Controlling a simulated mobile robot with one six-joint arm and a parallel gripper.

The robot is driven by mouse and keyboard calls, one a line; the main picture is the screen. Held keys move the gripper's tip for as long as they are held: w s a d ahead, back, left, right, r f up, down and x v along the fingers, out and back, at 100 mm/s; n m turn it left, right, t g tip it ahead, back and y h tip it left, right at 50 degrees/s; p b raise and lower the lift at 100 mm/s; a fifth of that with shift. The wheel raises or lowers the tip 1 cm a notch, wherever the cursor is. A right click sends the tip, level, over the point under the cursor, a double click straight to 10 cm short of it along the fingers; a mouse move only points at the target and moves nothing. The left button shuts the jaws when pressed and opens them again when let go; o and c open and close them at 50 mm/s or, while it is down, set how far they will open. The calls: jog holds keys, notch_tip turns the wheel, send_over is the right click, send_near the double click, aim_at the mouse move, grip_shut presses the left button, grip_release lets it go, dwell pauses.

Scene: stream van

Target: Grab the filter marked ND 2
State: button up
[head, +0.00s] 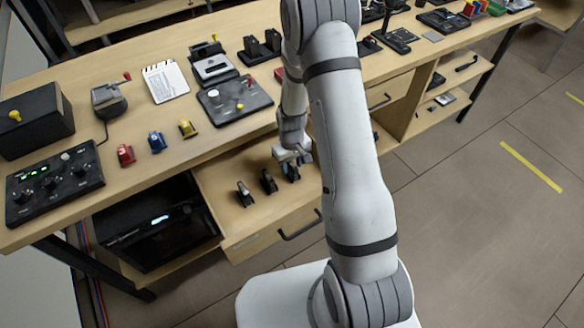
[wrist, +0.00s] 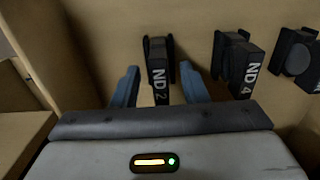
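The filter marked ND 2 (wrist: 158,72) is black with white lettering and stands in the open drawer. In the wrist view it sits between the two blue-grey fingers of my gripper (wrist: 158,88), with a gap on each side. My gripper is open. In the head view my gripper (head: 292,156) is just above the rightmost filter in the drawer, the ND 2 (head: 293,174), and partly covers it. The filter marked ND 4 (wrist: 242,68) stands to the right in the wrist view, outside the fingers.
A third dark filter (wrist: 298,55) stands beyond ND 4, its marking cut off. The wooden drawer (head: 225,205) is pulled out under the desk (head: 190,150). A black appliance (head: 155,225) sits left of the drawer. The drawer floor around the filters is clear.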

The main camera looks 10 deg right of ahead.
jog(key=shift+c, duration=0.2)
grip_shut()
jog(key=shift+r, duration=0.1)
dwell(0.4)
